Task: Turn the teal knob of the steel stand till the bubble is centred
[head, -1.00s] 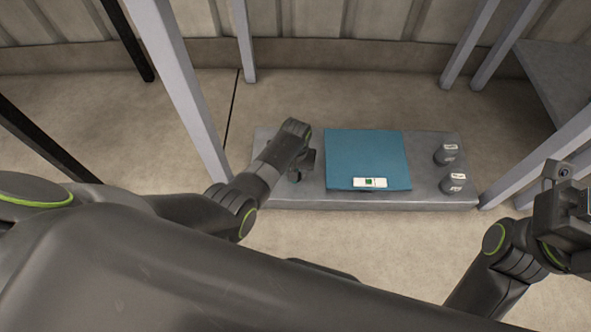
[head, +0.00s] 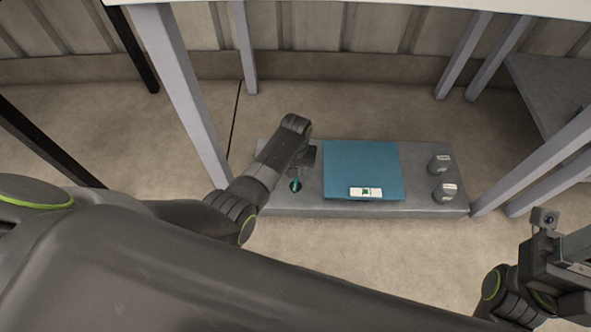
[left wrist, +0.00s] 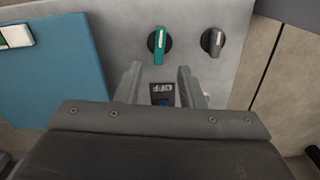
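The steel stand (head: 410,208) is a low grey slab on the floor, with a blue-teal plate (head: 362,165) on top. A white level vial (head: 366,192) with a green middle lies at the plate's front edge; the bubble is too small to judge. The teal knob (head: 295,185) has a pale line on its handle; in the left wrist view the teal knob (left wrist: 160,44) points roughly up and down. My left gripper (left wrist: 157,74) is open and empty, its fingertips short of the teal knob. My right gripper (head: 568,262) is at the right edge, its fingers unclear.
A dark knob (left wrist: 213,41) sits beside the teal one, and an upside-down OFF label (left wrist: 162,94) shows between my fingers. Two grey labelled knobs (head: 440,164) (head: 445,192) stand on the right of the slab. Grey posts (head: 182,95) rise around it.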

